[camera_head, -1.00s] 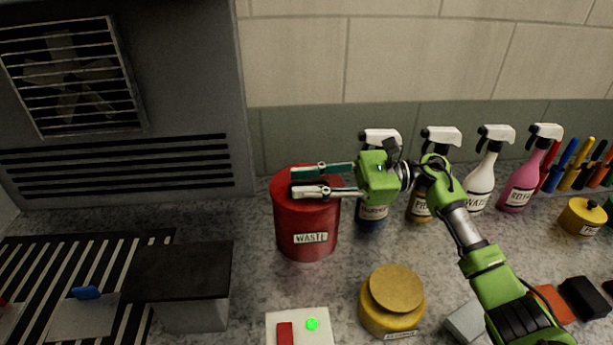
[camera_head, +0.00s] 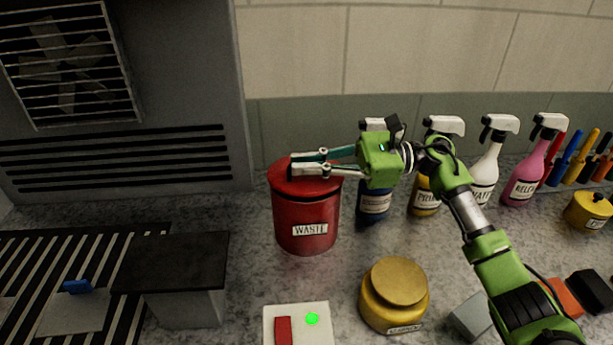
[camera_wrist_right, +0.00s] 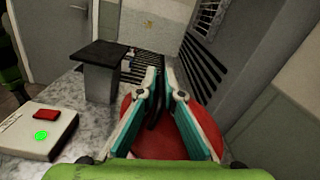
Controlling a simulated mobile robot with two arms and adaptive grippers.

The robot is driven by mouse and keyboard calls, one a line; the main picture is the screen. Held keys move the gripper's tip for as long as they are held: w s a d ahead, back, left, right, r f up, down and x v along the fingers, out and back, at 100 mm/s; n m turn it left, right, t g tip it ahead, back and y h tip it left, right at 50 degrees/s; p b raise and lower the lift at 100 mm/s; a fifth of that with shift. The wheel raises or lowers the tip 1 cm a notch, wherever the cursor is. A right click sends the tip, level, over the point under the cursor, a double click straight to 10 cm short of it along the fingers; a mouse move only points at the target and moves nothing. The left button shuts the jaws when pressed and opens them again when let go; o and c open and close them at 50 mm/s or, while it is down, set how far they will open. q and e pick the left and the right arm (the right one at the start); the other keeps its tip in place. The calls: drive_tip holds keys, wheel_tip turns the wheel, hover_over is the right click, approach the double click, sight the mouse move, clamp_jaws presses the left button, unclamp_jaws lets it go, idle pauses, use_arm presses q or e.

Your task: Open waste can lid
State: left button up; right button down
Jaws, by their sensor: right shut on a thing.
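The red waste can (camera_head: 306,222) with a "WASTE" label stands on the speckled counter, left of the spray bottles. Its red lid (camera_head: 285,180) is on top. My right gripper (camera_head: 292,162) reaches in from the right over the lid, its fingers nearly together at the lid's top. In the right wrist view the fingers (camera_wrist_right: 160,80) close on a dark handle (camera_wrist_right: 157,108) above the red lid (camera_wrist_right: 196,130). Whether the lid is lifted at all I cannot tell. My left gripper is not in view.
Several spray bottles (camera_head: 488,165) stand along the wall behind my right arm. A yellow jar (camera_head: 393,300) and a white box with a green light (camera_head: 312,319) are in front of the can. A dark-topped grey block (camera_head: 187,302) and a vented grey cabinet (camera_head: 190,85) are to the left.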

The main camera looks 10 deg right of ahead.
drive_tip(key=c, duration=2.4)
unclamp_jaws()
drive_tip(key=shift+w+r, duration=0.1)
drive_tip(key=shift+r, duration=0.15)
drive_tip(key=shift+o, duration=0.9)
drive_tip(key=shift+a+f, duration=0.1)
drive_tip(key=d, duration=1.2)
